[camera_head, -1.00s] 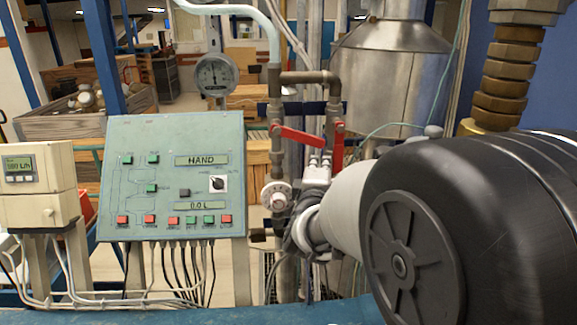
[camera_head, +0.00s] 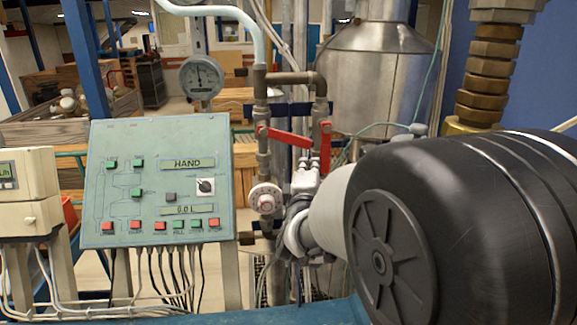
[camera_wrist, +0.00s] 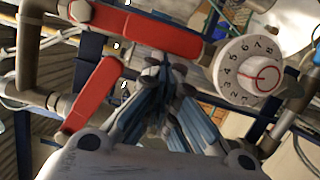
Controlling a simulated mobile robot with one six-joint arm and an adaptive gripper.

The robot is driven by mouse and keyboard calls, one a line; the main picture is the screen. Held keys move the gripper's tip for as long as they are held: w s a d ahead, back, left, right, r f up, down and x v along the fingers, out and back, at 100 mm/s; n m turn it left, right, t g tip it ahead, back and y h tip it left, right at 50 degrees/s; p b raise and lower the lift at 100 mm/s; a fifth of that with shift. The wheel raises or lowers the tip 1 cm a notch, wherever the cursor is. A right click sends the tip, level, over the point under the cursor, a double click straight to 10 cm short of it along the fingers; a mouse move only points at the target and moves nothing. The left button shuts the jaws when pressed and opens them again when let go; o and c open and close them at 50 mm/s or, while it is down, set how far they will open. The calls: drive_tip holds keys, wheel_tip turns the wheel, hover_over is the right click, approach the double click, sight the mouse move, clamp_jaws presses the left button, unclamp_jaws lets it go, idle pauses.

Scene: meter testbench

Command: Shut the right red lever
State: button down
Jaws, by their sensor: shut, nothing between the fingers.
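The right red lever (camera_head: 325,146) hangs nearly straight down along the right pipe in the head view. In the wrist view it appears to be the shorter red bar (camera_wrist: 95,95), slanting left of my fingers. The left red lever (camera_head: 288,137) slants slightly downward from the left pipe toward the right one. It appears to be the longer red bar (camera_wrist: 150,32) in the wrist view. My gripper (camera_head: 314,160) is just below the levers, its tips close to the right lever's lower end. Its fingers (camera_wrist: 163,72) are shut and empty. Whether they touch a lever is unclear.
A white numbered dial (camera_head: 266,199) sits low on the left pipe, close to my gripper. A green control panel (camera_head: 150,220) and a meter box (camera_head: 28,200) stand left. A round gauge (camera_head: 202,77) is above. A metal tank (camera_head: 375,85) stands behind the pipes.

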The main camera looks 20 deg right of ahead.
sight(322, 167)
drive_tip(key=shift+s+d+f, duration=0.1)
drive_tip(key=shift+d+f, duration=0.05)
drive_tip(key=shift+d, duration=0.1)
drive_tip(key=shift+s+d+f+n+t+b, duration=0.2)
drive_tip(key=shift+d+n+b, duration=0.4)
drive_tip(key=shift+n, duration=0.2)
drive_tip(key=shift+s+d+f+n+t+b, duration=0.2)
drive_tip(key=shift+d+n+b, duration=0.4)
drive_tip(key=shift+n, duration=0.2)
drive_tip(key=s+d+r+n+t+b, duration=0.1)
drive_tip(key=d+r+n+t+b, duration=0.1)
drive_tip(key=d+n+b, duration=0.4)
drive_tip(key=shift+s+n+y+b, duration=0.35)
drive_tip(key=shift+n+b, duration=0.55)
drive_tip(key=shift+b, duration=0.35)
